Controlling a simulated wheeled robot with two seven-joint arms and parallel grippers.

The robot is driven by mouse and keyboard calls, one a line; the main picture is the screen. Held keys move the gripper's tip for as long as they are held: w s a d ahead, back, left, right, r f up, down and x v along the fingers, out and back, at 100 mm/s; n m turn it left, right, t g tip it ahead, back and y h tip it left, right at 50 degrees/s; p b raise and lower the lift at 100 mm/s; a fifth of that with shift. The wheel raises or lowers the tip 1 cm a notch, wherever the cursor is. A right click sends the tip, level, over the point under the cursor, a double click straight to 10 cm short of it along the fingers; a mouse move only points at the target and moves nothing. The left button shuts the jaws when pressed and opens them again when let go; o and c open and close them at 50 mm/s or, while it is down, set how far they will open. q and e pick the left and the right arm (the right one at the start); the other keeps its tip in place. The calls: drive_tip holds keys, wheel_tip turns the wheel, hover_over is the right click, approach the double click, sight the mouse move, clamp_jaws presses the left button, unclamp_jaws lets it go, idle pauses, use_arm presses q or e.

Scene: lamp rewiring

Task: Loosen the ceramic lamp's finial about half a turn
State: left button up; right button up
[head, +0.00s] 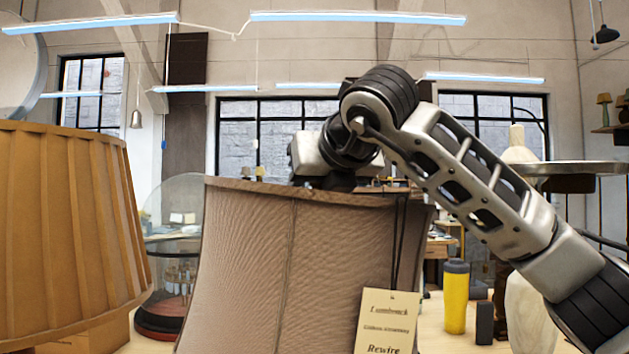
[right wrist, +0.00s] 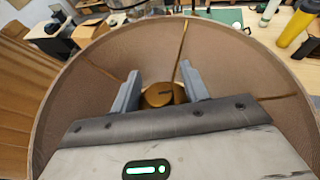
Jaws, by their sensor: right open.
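The lamp's brown fabric shade (head: 285,270) stands in front of me in the head view, and its ceramic base is not visible. In the right wrist view I look down into the round shade (right wrist: 88,70). The round brass finial (right wrist: 163,95) sits at its middle, with a dark slot on top and thin spokes running to the rim. My right gripper (right wrist: 160,74) is open, its two grey fingers on either side of the finial with gaps visible. In the head view my right arm reaches over the shade's rim, and its fingers are hidden. My left gripper is not in view.
A cream tag (head: 387,322) hangs on a dark cord at the shade's front right. A pleated orange-tan shade (head: 65,230) stands close on the left. A glass dome (head: 178,205) is between them, farther back. A yellow bottle (head: 455,297) stands at right.

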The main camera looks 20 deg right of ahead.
clamp_jaws()
drive_tip(key=shift+n+y, duration=0.4)
drive_tip(key=shift+a+n+g+y, duration=0.1)
drive_tip(key=shift+n+g+y, duration=0.2)
drive_tip(key=shift+n+y, duration=0.7)
drive_tip(key=n+y, duration=0.1)
drive_tip(key=n+g+y, duration=0.1)
drive_tip(key=n+y, duration=0.1)
drive_tip(key=y, duration=0.1)
drive_tip(key=shift+s+a+g, duration=0.1)
drive_tip(key=shift+a+g, duration=0.15)
drive_tip(key=shift+g, duration=0.15)
drive_tip(key=n+g+y, duration=0.1)
drive_tip(key=n, duration=0.1)
drive_tip(key=n+g+y, duration=0.3)
drive_tip(key=n+g, duration=0.1)
drive_tip(key=shift+s+a+n+y, duration=0.3)
drive_tip(key=shift+s+a, duration=0.05)
drive_tip(key=shift+s, duration=0.05)
drive_tip(key=shift+g, duration=0.3)
